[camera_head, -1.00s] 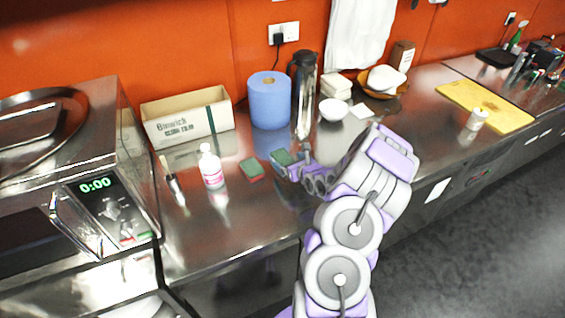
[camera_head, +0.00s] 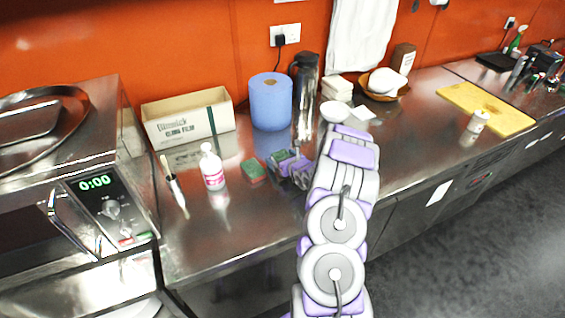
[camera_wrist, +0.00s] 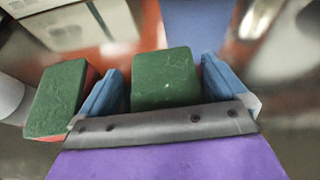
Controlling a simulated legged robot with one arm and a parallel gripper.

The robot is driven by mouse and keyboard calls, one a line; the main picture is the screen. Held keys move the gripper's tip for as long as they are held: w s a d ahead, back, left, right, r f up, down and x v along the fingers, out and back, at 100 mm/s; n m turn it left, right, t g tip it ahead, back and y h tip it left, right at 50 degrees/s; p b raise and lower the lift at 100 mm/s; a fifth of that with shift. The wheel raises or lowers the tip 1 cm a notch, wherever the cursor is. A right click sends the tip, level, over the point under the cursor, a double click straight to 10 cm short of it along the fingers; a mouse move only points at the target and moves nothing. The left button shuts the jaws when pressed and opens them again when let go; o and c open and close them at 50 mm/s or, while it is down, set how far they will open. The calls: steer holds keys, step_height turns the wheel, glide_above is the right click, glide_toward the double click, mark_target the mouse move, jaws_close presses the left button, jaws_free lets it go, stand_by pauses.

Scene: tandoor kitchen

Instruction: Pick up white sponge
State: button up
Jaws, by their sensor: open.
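My gripper (camera_head: 285,160) is low over the steel counter. In the wrist view its two blue fingers (camera_wrist: 165,85) stand open on either side of a green-topped sponge (camera_wrist: 165,78). A small gap shows at its left; the right finger is very close to it. The sponge's lower body is hidden, so I cannot see whether it is white. In the head view its green top (camera_head: 281,155) shows beside the gripper. A second sponge, green on top and red below (camera_head: 252,170), lies just to the left, outside the left finger; it also shows in the wrist view (camera_wrist: 58,98).
A white bottle with a pink label (camera_head: 212,168) stands left of the sponges. A blue paper roll (camera_head: 270,101), a dark flask (camera_head: 305,98) and a cardboard box (camera_head: 188,119) stand behind. A white bowl (camera_head: 334,110) is behind my arm.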

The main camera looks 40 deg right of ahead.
steer(key=shift+d+f, duration=0.2)
steer(key=shift+d, duration=0.25)
steer(key=c, duration=0.5)
steer(key=shift+a, duration=0.35)
steer(key=c, duration=0.5)
steer(key=shift+r, duration=0.1)
steer(key=shift+c, duration=0.2)
steer(key=shift+d, duration=0.1)
